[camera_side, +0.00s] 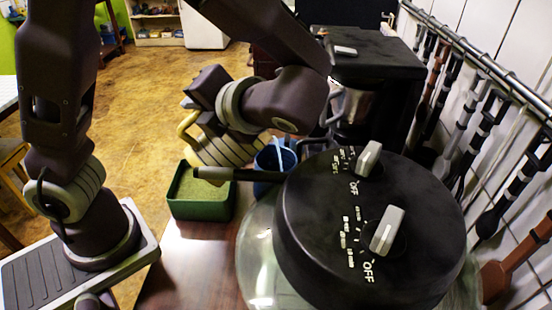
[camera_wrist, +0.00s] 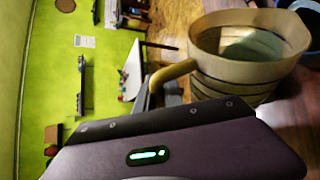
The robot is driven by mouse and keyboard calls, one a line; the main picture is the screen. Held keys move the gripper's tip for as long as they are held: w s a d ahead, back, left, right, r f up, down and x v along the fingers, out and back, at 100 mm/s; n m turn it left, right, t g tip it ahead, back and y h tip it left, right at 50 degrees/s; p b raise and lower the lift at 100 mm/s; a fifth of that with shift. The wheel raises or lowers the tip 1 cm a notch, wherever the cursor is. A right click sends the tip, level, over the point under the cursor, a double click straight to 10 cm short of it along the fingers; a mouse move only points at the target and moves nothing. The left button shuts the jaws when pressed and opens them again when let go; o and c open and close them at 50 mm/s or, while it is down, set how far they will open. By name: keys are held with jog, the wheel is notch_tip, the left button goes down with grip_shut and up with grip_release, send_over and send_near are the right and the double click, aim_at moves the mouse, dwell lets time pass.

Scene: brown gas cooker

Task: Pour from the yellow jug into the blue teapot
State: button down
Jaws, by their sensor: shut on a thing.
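The yellow jug (camera_side: 228,150), pale with dark bands, is held in the air in the side view. My gripper (camera_side: 194,112) is shut on its yellow handle, and the fingertips are partly hidden. In the wrist view the jug (camera_wrist: 228,72) is tilted, with grey-blue liquid visible inside its mouth, and its handle runs to my gripper (camera_wrist: 165,88). The blue teapot (camera_side: 268,160) stands just right of and below the jug, partly hidden behind the black appliance. A thin pale streak shows above the teapot; I cannot tell if it is liquid. Blue also shows at the wrist view's right edge (camera_wrist: 297,28).
A black round lid (camera_side: 310,215) with knobs on a glass bowl (camera_side: 258,260) stands close in front of the teapot. A green box (camera_side: 200,210) sits left of it. A black coffee machine (camera_side: 375,75) stands behind. Utensils (camera_side: 480,120) hang at the right wall.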

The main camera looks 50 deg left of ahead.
jog(key=shift+w+m, duration=0.25)
jog(key=shift+m, duration=0.05)
dwell(1.3)
jog(key=shift+w+d+r+m+g, duration=0.1)
jog(key=shift+w+r+m+g, duration=0.2)
jog(key=shift+w+r, duration=0.1)
dwell(1.2)
jog(key=shift+s, duration=0.1)
